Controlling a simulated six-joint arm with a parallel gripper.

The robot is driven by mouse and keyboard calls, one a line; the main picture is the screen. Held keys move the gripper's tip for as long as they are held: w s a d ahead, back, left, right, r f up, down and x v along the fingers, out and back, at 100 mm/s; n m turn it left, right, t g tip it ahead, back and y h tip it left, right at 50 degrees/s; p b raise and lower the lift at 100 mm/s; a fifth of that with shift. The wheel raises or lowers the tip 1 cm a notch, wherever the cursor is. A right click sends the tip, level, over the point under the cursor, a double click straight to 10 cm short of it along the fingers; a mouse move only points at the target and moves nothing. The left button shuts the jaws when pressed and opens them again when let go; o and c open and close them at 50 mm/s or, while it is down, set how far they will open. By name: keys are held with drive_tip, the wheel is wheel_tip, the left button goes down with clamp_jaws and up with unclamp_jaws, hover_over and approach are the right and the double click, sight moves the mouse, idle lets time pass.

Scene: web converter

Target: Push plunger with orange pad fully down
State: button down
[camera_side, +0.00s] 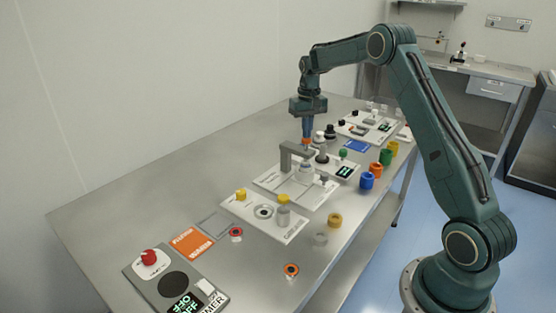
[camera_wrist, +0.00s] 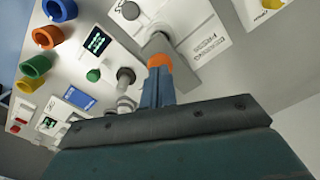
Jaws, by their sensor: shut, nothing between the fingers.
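The orange pad (camera_side: 305,140) shows directly below my gripper's fingertips in the side view. In the wrist view the orange pad (camera_wrist: 159,61) sits right at the far end of the fingers, by a grey bracket (camera_wrist: 161,45). This grey bracket (camera_side: 293,150) stands as an arch on a white printed plate. My gripper (camera_side: 306,134) points down with its blue fingers together and nothing held; its fingers also show in the wrist view (camera_wrist: 158,76). The tips look touching or very close to the pad; I cannot tell which. The plunger's shaft is mostly hidden.
A black knob (camera_wrist: 126,75), a green knob (camera_wrist: 93,75) and a lit display (camera_wrist: 97,41) are close by. Coloured cups, such as a blue cup (camera_side: 367,180), line the table's right side. An orange plate (camera_side: 192,242) lies at the front. The table's left side is clear.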

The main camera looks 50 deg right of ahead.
drive_tip(key=shift+f, duration=1.6)
drive_tip(key=shift+r, duration=0.15)
drive_tip(key=shift+r, duration=1.9)
drive_tip(key=shift+r, duration=0.15)
wheel_tip(320, 180, up, 6)
drive_tip(key=shift+f, duration=0.1)
idle(0.3)
